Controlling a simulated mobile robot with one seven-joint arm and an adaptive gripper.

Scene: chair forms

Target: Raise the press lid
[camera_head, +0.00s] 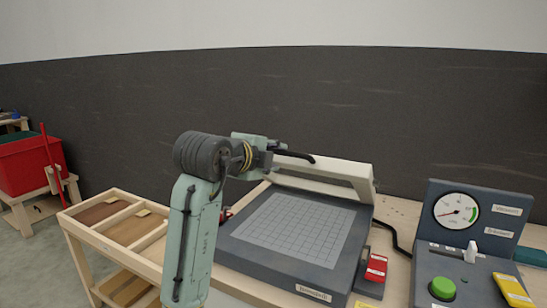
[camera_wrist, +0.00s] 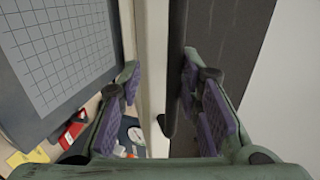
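The press has a dark base (camera_head: 280,262) with a pale grid bed (camera_head: 290,228), which lies uncovered. Its cream lid (camera_head: 345,172) stands raised along the back of the base. A black handle (camera_head: 298,156) runs along the lid's upper edge. My gripper (camera_head: 277,150) is at the left end of the handle. In the wrist view, the fingers of my gripper (camera_wrist: 165,92) are spread apart. The black handle (camera_wrist: 175,70) and the cream lid edge (camera_wrist: 151,70) lie between them, with gaps on both sides. The gripper's fingertips are too small to make out in the head view.
A console with a gauge (camera_head: 456,211), a green button (camera_head: 443,288) and a white lever (camera_head: 470,251) stands right of the press. A red switch (camera_head: 376,267) sits beside the base. A wooden rack (camera_head: 84,226) and a red bin (camera_head: 30,165) stand at left.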

